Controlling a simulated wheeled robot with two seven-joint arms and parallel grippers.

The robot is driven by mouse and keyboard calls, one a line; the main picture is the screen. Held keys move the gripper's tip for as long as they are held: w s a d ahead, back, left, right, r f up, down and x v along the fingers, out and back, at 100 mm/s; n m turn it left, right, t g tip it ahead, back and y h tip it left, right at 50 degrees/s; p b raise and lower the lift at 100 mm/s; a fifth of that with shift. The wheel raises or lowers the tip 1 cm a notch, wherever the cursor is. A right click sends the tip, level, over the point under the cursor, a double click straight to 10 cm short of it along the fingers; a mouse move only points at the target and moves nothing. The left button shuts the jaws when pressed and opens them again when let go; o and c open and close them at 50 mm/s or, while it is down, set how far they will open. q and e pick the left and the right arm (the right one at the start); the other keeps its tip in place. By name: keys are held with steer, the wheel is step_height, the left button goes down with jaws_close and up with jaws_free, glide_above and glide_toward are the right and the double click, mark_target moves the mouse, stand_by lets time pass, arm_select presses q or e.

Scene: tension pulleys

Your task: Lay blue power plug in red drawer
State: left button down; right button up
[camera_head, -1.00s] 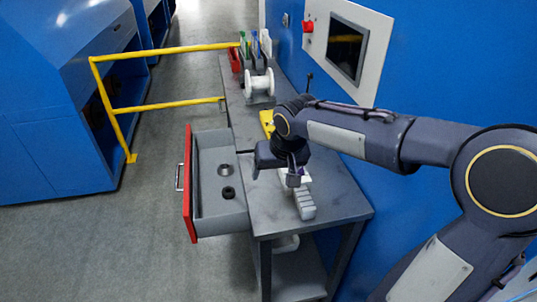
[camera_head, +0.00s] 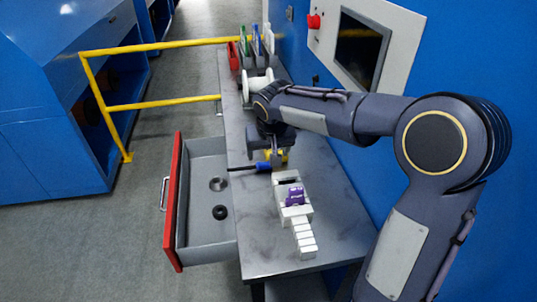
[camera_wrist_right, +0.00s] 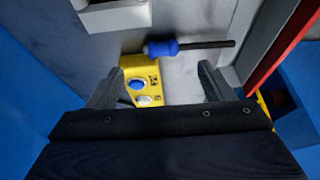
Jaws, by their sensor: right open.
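The blue piece (camera_head: 264,166), which I take for the power plug, lies on the grey table with a thin black rod or lead pointing left toward the drawer. It also shows in the right wrist view (camera_wrist_right: 162,47), ahead of the fingertips and apart from them. The red-fronted drawer (camera_head: 174,203) is pulled out at the table's left side. My right gripper (camera_head: 278,160) is open just beside the plug; in the wrist view its open fingers (camera_wrist_right: 158,80) have a yellow box (camera_wrist_right: 142,82) below and between them. My left gripper is out of view.
Two dark rings (camera_head: 220,212) lie in the drawer, which has free floor around them. A white holder (camera_head: 296,213) with a purple item stands in front of my right gripper. A white spool (camera_head: 257,83) and an upright rack stand farther back. A yellow rail (camera_head: 165,103) is beyond the drawer.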

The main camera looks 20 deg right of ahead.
mark_target(266, 164)
steer(key=x, duration=0.7)
steer(key=shift+w+f, duration=0.25)
steer(key=shift+f, duration=0.05)
steer(key=c, duration=1.2)
steer(key=shift+o, duration=0.2)
steer(key=shift+r, duration=0.15)
